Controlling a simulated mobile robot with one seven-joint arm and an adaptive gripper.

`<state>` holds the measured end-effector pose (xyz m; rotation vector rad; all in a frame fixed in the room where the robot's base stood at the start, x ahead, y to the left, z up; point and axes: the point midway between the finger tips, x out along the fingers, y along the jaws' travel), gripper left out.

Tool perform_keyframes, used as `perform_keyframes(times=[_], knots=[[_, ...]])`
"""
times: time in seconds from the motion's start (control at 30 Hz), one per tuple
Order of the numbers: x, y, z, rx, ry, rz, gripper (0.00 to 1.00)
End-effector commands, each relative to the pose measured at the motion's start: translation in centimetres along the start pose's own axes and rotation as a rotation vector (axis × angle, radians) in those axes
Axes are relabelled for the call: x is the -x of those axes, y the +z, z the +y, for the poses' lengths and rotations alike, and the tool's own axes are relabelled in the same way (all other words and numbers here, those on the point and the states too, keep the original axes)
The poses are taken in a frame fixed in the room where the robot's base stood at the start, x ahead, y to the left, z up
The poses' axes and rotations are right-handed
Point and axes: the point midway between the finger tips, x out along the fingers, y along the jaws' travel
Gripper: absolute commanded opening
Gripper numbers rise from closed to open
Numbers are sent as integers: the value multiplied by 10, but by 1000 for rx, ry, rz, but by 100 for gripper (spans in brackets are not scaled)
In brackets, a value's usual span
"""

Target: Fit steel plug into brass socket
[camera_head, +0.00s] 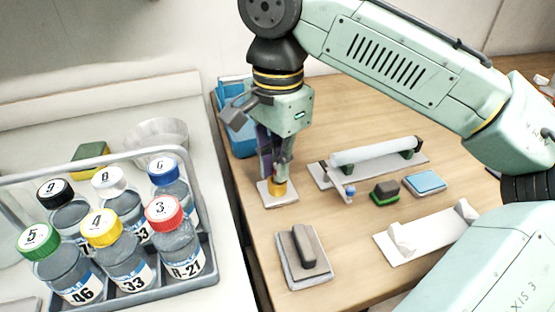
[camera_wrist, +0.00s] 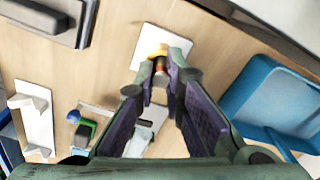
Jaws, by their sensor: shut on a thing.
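The brass socket (camera_head: 278,189) stands upright on a small pale plate (camera_head: 264,199) near the table's left edge. In the wrist view the yellow socket (camera_wrist: 158,51) shows just beyond my fingertips. My gripper (camera_head: 277,177) points down directly over the socket, and it also shows in the wrist view (camera_wrist: 161,75). It is shut on the steel plug (camera_wrist: 161,67), a small cylinder mostly hidden between the fingers. The plug is at or just above the socket's mouth. I cannot tell whether it is inside.
A pale tube on a stand (camera_head: 372,152) lies right of the socket. Nearby are a green-based dark block (camera_head: 384,191), a blue pad (camera_head: 425,182), a white bracket (camera_head: 428,231) and a dark-handled plate (camera_head: 303,257). A blue bin (camera_head: 241,141) is behind; a bottle rack (camera_head: 208,270) stands left.

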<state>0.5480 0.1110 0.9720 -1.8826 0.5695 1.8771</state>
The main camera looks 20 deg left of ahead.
Motion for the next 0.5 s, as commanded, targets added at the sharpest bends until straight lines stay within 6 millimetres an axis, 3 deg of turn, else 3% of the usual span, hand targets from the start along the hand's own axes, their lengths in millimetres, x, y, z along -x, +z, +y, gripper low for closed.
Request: perform_keyframes(times=[0.03,0.07,0.3,0.5], knots=[[-2,0,0,1,0,-1,0],[-2,0,0,0,0,0,12],[-1,0,0,0,0,0,28],[-1,0,0,0,0,0,30]])
